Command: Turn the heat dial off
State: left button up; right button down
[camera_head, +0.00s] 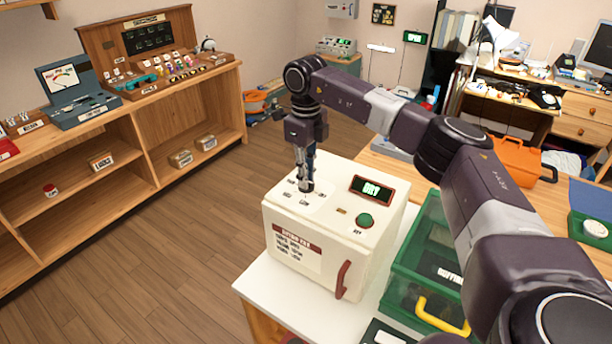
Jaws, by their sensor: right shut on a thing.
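A white box-shaped appliance (318,262) stands on a white-topped table. Its sloping top has a ring of small labels around a dial (306,189), which my gripper largely hides. I cannot read where the dial points. My right gripper (306,182) points straight down and is shut on the dial. My left gripper is not in view.
A green crate with a yellow handle (442,316) stands close to the appliance's right, under my right arm. An orange case (520,155) lies further back. Wooden shelves (215,100) with instruments line the left wall, with open floor between.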

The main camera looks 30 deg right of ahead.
jog(key=shift+r, duration=0.15)
dwell(0.3)
jog(key=c, duration=2)
grip_release()
notch_tip(320, 180, up, 12)
jog(key=shift+f, duration=0.1)
